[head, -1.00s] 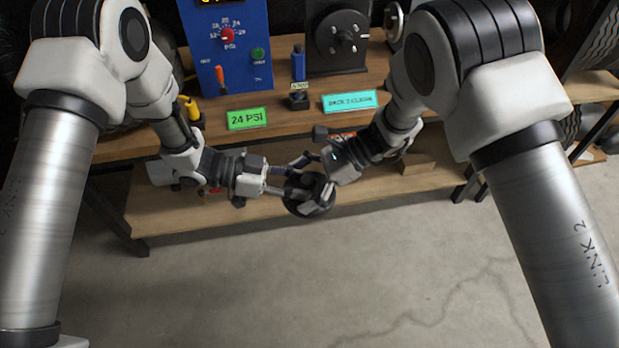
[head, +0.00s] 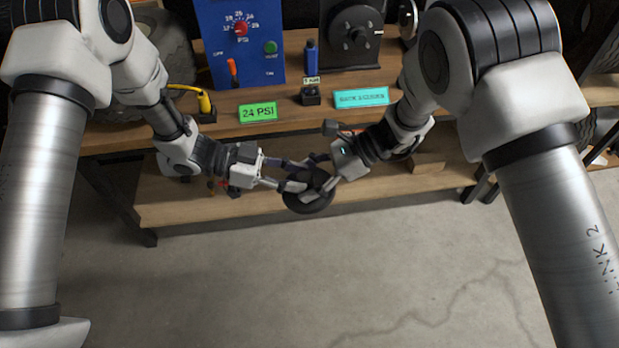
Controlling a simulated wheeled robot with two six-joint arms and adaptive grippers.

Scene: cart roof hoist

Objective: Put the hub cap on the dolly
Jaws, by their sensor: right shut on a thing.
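A round black disc (head: 308,204), which looks like the hub cap, hangs in front of the bench's lower shelf. My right gripper (head: 312,188) is shut on it from the right, with a light finger across its face. My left gripper (head: 292,175) is at the disc's left side with its fingers spread apart. One left finger overlaps the disc's upper left part, and I cannot tell whether it touches. The fingers hide part of the disc. No dolly can be made out in the head view.
The wooden bench (head: 430,92) carries a blue control box (head: 238,65), a black machine (head: 351,35), a green 24 PSI sign (head: 258,112) and a cyan sign (head: 361,97). Its lower shelf (head: 165,212) lies behind my grippers. The concrete floor (head: 260,290) in front is clear.

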